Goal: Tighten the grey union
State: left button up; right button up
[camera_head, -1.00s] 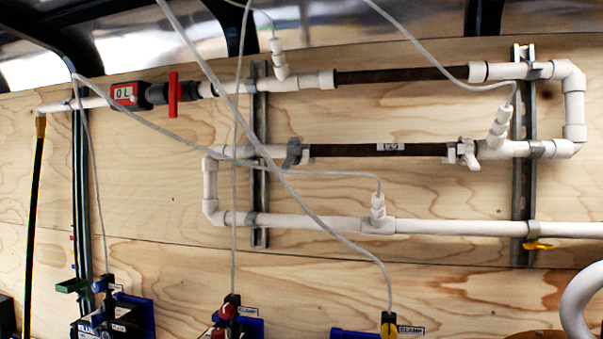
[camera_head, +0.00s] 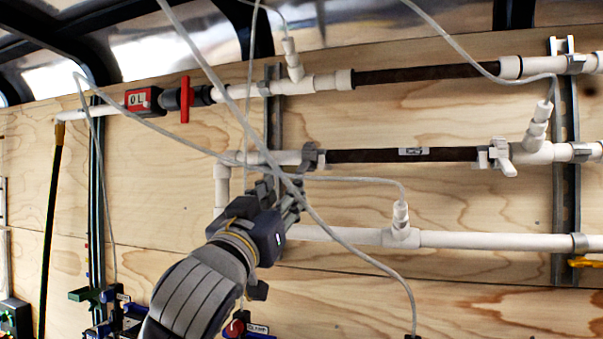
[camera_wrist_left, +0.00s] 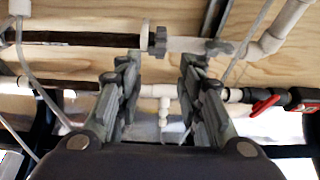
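The grey union (camera_head: 310,157) sits at the left end of the dark middle filter tube (camera_head: 405,155), on a white pipe. My left gripper (camera_head: 279,188) is just below and left of it, pointing up toward the wall, apart from it as far as I can tell. In the left wrist view, the grey union (camera_wrist_left: 158,41) shows beyond the open fingertips (camera_wrist_left: 160,64), with nothing between the fingers. My right gripper is not in view.
A white union (camera_head: 500,155) is at the tube's right end. Loose grey cables (camera_head: 290,190) hang in front of the pipes, one crossing close to my left gripper. A red valve handle (camera_head: 185,98) is at upper left. Metal rails (camera_head: 566,190) hold the pipes.

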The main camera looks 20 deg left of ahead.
aim_at(299, 173)
pick_arm(q)
jog(key=p+x, duration=0.4)
jog(key=x, duration=0.5)
jog(key=shift+w+r, duration=0.15)
jog(key=shift+w, duration=0.05)
jog(key=shift+w+r, duration=0.1)
jog(key=shift+w, duration=0.45)
grip_shut()
